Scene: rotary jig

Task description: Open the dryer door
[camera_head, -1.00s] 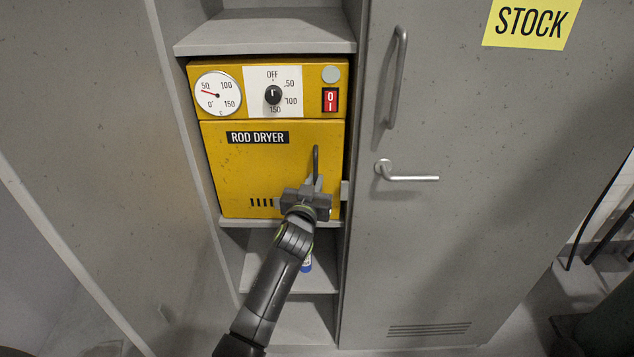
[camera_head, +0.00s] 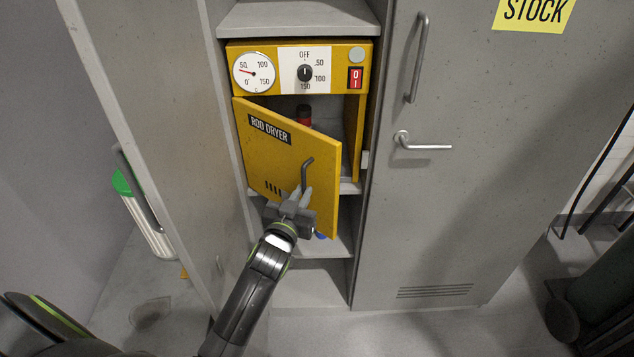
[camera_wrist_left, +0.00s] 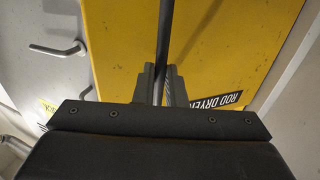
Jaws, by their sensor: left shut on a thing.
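The yellow rod dryer (camera_head: 303,53) sits on a shelf in the grey cabinet. Its door (camera_head: 285,150) stands partly open, hinged at the left, with the right edge swung out toward me. Inside the opening a dark and red object (camera_head: 304,116) shows, partly hidden by the door. My left gripper (camera_head: 297,197) is shut on the dark bar handle (camera_head: 306,172) near the door's right edge. In the left wrist view, the handle (camera_wrist_left: 165,40) runs up from between the fingers (camera_wrist_left: 160,85), in front of the yellow door (camera_wrist_left: 215,45). My right gripper is not in view.
A closed grey STOCK locker door (camera_head: 480,200) with a lever handle (camera_head: 425,146) stands at the right. An open grey cabinet door (camera_head: 150,120) stands at the left. A lower shelf (camera_head: 335,240) is under the dryer.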

